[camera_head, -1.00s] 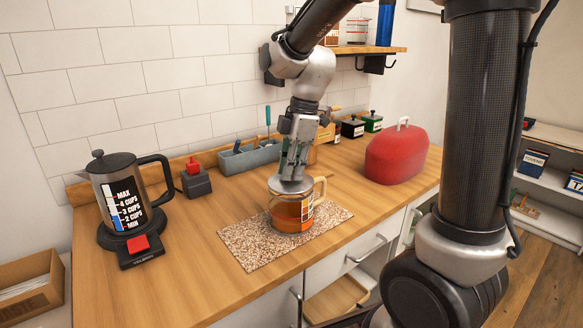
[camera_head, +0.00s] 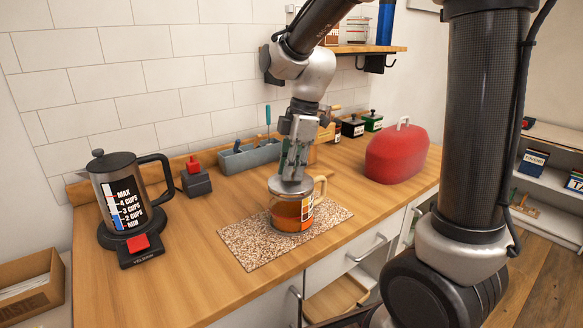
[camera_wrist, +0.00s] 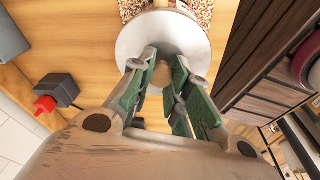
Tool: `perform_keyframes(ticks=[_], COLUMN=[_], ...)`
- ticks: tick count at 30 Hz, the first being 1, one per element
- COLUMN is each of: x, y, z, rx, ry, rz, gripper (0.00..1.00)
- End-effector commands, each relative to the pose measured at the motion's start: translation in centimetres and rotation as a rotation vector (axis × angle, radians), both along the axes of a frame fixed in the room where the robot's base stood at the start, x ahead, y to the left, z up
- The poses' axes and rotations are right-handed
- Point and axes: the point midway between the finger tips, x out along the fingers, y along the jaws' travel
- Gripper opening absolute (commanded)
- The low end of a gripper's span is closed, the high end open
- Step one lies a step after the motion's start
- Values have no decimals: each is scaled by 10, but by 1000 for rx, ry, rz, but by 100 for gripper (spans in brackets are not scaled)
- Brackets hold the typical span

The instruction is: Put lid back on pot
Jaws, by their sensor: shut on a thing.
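The pot is a glass vessel (camera_head: 291,214) with amber contents and a pale handle on its right. It stands upright on a speckled mat (camera_head: 246,246). The grey round lid (camera_head: 280,186) is at the pot's mouth and looks level; whether it is fully seated I cannot tell. In the wrist view the lid (camera_wrist: 188,36) is a pale disc with a tan knob (camera_wrist: 161,74) between my fingers. My gripper (camera_head: 292,176) points straight down above the pot, shut on the lid's knob. The lid hides most of the pot in the wrist view.
A kettle (camera_head: 122,190) on its base stands at the left of the wooden counter. A dark block with a red top (camera_head: 195,178) and a grey-blue tray (camera_head: 249,157) are behind. A red domed cover (camera_head: 397,153) stands at right. Counter left of the mat is clear.

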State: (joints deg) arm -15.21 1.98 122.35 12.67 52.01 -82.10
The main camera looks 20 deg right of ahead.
Motion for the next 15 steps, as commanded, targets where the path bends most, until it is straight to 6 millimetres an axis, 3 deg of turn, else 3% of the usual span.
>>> perform_keyframes(ticks=[14, 15], x=[0, 0], y=[0, 0], z=[0, 0], rx=[0, 0], ry=[0, 0], rz=[0, 0], gripper=[0, 25])
